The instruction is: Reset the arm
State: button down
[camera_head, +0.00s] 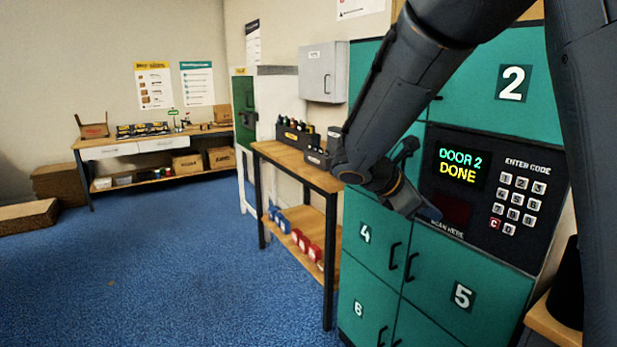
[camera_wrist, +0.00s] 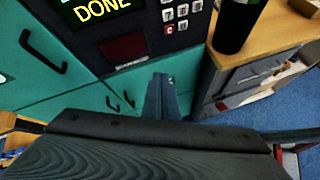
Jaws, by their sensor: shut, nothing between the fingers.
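My arm reaches across the front of a teal locker (camera_head: 463,290) in the head view. My gripper (camera_head: 428,211) is in front of the locker's dark control panel (camera_head: 487,225), close to its lower left part by the scan window. In the wrist view my gripper (camera_wrist: 164,82) shows as shut, grey-blue fingers with nothing held. The panel screen (camera_head: 460,164) reads "DOOR 2 DONE". Door 2 (camera_head: 480,115) looks closed. I cannot tell whether the gripper touches the panel.
A wooden-topped workbench (camera_head: 290,168) with dark bins stands left of the locker. A dark cylinder (camera_wrist: 238,25) stands on a wooden counter (camera_wrist: 275,30) to the right. A far bench (camera_head: 150,138) and cardboard boxes line the back wall. The blue floor (camera_head: 180,260) is open at left.

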jog(key=s+a+f+m+g+y, duration=0.1)
jog(key=s+a+f+m+y, duration=0.3)
jog(key=s+f+m, duration=0.3)
jog(key=s+a+f+m+g+y, duration=0.2)
jog(key=s+a+f+m+y, duration=0.2)
jog(key=s+m, duration=0.7)
jog(key=shift+s+a+f+y, duration=0.35)
jog(key=shift+s+f+y, duration=1.05)
jog(key=shift+f, duration=0.9)
jog(key=shift+s, duration=0.15)
